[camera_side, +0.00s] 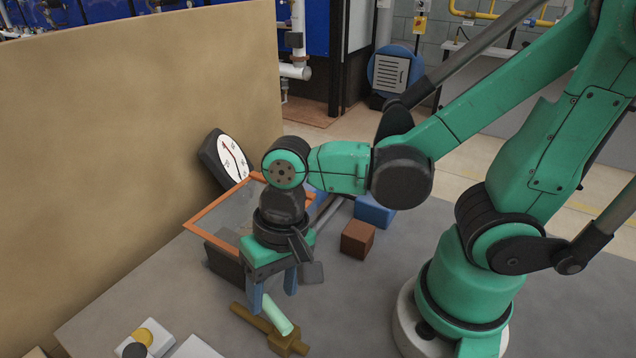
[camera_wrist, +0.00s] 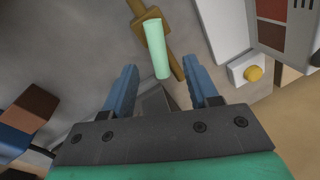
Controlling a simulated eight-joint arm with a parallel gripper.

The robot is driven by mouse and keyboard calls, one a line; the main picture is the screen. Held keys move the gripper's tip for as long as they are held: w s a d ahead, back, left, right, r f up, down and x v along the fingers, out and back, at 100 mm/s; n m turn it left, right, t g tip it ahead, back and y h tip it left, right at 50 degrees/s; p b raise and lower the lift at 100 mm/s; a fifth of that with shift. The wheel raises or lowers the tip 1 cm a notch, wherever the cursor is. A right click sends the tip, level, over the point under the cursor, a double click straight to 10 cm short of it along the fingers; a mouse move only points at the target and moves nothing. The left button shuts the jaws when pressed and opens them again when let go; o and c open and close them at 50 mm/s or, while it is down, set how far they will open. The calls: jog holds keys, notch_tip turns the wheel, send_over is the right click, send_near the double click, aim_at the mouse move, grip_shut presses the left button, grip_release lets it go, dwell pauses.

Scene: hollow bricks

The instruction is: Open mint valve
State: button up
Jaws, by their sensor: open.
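The mint valve handle (camera_side: 277,315) is a pale green bar lying at an angle across a brass valve body and pipe (camera_side: 289,344) low on the table. In the wrist view the mint handle (camera_wrist: 157,45) is ahead of the fingers, with the brass pipe (camera_wrist: 176,66) crossing behind it. My gripper (camera_side: 273,292) points down just above the handle, its two blue fingers apart. In the wrist view my gripper (camera_wrist: 163,76) is open and empty, and the handle's near end shows between the fingertips. I see no contact with the handle.
A white panel with a yellow button (camera_side: 143,336) stands left of the valve. An orange-framed box (camera_side: 205,215) and a dial gauge (camera_side: 233,158) are behind my gripper. A brown block (camera_side: 357,239) and a blue block (camera_side: 375,212) lie to the right. A tan wall (camera_side: 130,130) bounds the left.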

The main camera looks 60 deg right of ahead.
jog(key=shift+a+f, duration=0.2)
jog(key=shift+f, duration=0.8)
jog(key=shift+w, duration=0.1)
grip_shut()
